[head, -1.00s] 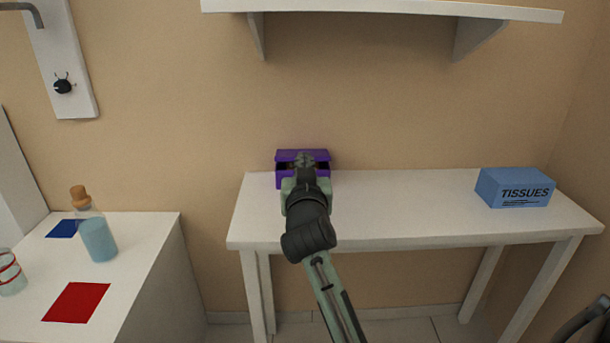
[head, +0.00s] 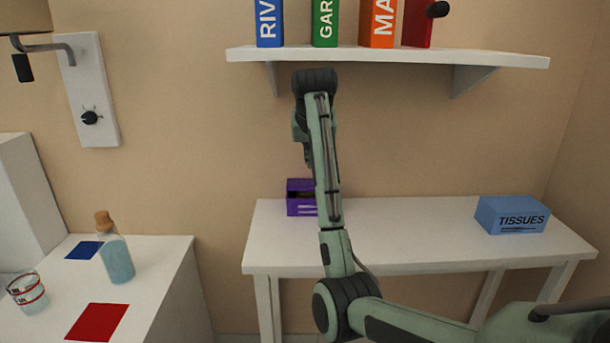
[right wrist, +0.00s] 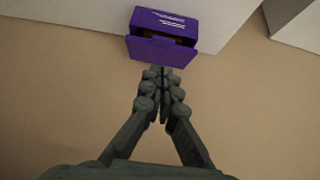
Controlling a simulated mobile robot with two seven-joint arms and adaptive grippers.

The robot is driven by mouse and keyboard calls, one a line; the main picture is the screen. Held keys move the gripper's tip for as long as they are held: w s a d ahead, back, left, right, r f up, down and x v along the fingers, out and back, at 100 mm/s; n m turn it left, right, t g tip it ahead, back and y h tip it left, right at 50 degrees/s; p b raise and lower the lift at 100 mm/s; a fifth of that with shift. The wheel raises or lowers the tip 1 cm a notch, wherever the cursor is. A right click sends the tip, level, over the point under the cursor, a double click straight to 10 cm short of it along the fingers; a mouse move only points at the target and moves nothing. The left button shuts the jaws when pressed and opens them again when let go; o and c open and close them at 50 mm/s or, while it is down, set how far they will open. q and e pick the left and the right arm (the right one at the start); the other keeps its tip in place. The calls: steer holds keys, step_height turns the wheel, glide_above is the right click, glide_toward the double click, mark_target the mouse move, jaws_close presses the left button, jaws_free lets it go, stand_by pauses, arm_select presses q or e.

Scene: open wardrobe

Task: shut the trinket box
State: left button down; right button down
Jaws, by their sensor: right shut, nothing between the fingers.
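The purple trinket box (head: 299,205) stands at the back left of the white table in the head view, its right part hidden by my right arm. Its lid is partly open, with a dark gap under it. In the right wrist view the box body (right wrist: 170,20) is at the top with pale marks, and the raised lid (right wrist: 160,51) is below it. My right gripper (right wrist: 160,72) is shut and empty, its fingertips by the lid's edge on the wall side. I cannot tell whether they touch. My left gripper is not in view.
A shelf (head: 400,55) with several upright books hangs above the table. A blue tissue box (head: 511,214) is on the table's right, with clear tabletop (head: 420,220) between.

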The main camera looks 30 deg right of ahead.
steer(key=r, duration=0.1)
glide_toward(311, 187)
steer(key=shift+g+y, duration=0.3)
steer(key=x, duration=0.5)
steer(key=shift+w+d+r, duration=0.15)
steer(key=shift+w+d, duration=0.1)
steer(key=shift+w+d+f, duration=0.1)
steer(key=shift+w+f, duration=0.05)
steer(key=shift+f, duration=0.1)
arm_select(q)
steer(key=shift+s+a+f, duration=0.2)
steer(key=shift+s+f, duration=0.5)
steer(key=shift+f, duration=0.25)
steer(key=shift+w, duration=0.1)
arm_select(e)
steer(key=shift+f, duration=0.1)
